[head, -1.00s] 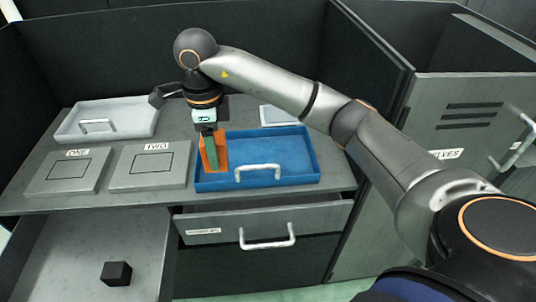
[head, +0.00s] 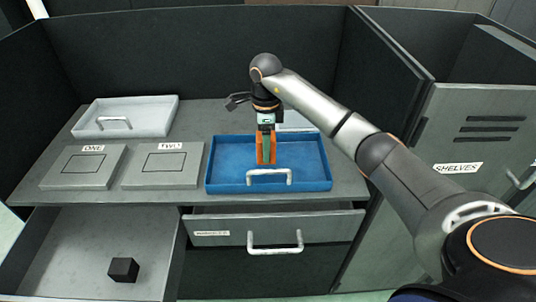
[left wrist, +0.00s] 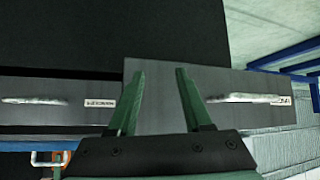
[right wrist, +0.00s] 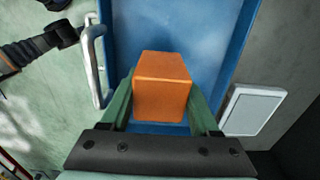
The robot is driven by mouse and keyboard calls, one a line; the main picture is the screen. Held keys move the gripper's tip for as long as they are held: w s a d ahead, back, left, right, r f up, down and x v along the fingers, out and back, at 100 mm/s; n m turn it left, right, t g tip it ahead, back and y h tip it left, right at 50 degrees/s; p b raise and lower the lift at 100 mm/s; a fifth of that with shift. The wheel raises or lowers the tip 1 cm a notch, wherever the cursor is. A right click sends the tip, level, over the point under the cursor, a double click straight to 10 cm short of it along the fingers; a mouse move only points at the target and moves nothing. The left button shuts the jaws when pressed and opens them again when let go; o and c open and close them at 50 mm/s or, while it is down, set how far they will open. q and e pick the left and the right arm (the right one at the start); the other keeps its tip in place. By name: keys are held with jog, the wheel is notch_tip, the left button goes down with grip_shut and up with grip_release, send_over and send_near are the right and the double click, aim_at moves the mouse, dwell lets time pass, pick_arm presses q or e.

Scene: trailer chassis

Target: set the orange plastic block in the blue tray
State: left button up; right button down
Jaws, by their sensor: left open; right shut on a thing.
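The orange plastic block (head: 259,149) is in my right gripper (head: 266,160), over the middle of the blue tray (head: 220,174). In the right wrist view the block (right wrist: 162,95) sits between the two green fingers, with the blue tray floor (right wrist: 205,25) around it. I cannot tell whether the block's underside touches the tray floor. My left gripper (left wrist: 160,72) shows only in the left wrist view. Its green fingers are apart with nothing between them, in front of grey drawer fronts.
A grey tray (head: 150,112) stands at the back left. Plates marked ONE (head: 84,167) and TWO (head: 164,165) lie left of the blue tray. A black cube (head: 123,270) lies in the open drawer (head: 90,245). A pale plate (right wrist: 250,110) lies beside the blue tray.

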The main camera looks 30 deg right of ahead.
jog(key=shift+d+f, duration=0.15)
jog(key=shift+f, duration=0.05)
jog(key=shift+w+d+f, duration=0.1)
jog(key=shift+d+f, duration=0.05)
jog(key=shift+f, duration=0.75)
jog(key=shift+w+d+f, duration=0.1)
jog(key=shift+f, duration=0.75)
jog(key=shift+f, duration=0.1)
jog(key=shift+c, duration=0.6)
grip_release()
jog(key=shift+s+f, duration=0.1)
